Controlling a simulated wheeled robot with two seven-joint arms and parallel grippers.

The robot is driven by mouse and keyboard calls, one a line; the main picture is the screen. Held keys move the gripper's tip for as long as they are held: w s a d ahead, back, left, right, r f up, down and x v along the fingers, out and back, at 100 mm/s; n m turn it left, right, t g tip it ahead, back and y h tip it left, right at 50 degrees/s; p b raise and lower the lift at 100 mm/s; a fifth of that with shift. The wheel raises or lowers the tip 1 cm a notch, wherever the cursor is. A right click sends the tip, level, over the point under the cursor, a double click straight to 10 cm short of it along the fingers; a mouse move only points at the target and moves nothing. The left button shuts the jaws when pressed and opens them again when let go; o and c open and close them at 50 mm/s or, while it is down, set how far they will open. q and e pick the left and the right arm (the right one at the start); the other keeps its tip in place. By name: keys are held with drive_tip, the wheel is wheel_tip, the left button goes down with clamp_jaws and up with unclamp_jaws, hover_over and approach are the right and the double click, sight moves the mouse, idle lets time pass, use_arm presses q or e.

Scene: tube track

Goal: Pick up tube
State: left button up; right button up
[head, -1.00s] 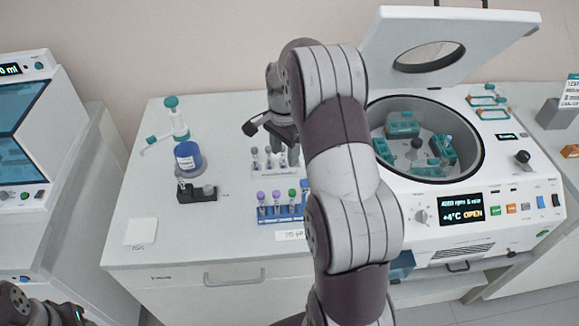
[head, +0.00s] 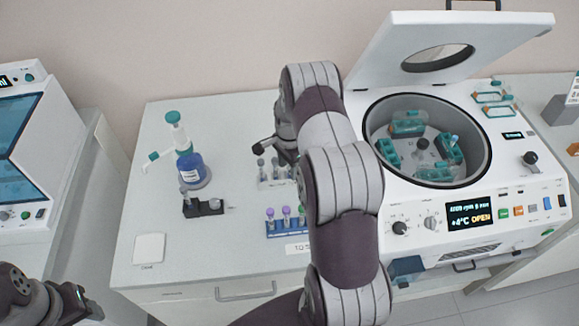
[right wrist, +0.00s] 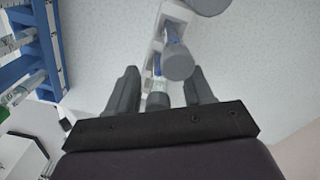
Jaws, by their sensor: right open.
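A white rack (head: 272,183) on the counter holds upright tubes with grey caps. One grey-capped tube (right wrist: 178,62) shows in the right wrist view, between and just beyond my fingers. My right gripper (right wrist: 159,88) is open and not closed on it. In the head view my right gripper (head: 273,148) is just behind the rack, with one dark finger by the caps; my arm hides the rest. A blue rack (head: 278,234) with purple-capped tubes stands nearer the front. My left gripper (head: 76,302) is at the bottom left; its jaw state is unclear.
The open centrifuge (head: 430,205) stands right of my right arm, its lid raised. A blue bottle (head: 192,170) and a small black holder (head: 205,208) stand to the left. A white square pad (head: 149,248) lies front left. Counter around the pad is clear.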

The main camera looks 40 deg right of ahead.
drive_tip(key=shift+a, duration=0.1)
drive_tip(key=c, duration=0.7)
drive_tip(key=shift+r, duration=0.1)
drive_tip(key=shift+c, duration=1)
drive_tip(key=shift+r+b, duration=0.4)
drive_tip(key=shift+r, duration=0.05)
wheel_tip(320, 180, up, 3)
drive_tip(key=shift+f+b, duration=0.1)
drive_tip(key=shift+b, duration=0.65)
drive_tip(key=s+d+r, duration=0.3)
drive_tip(key=d+r, duration=0.4)
drive_tip(key=d, duration=0.4)
drive_tip(key=shift+d+r, duration=0.15)
drive_tip(key=shift+d, duration=0.05)
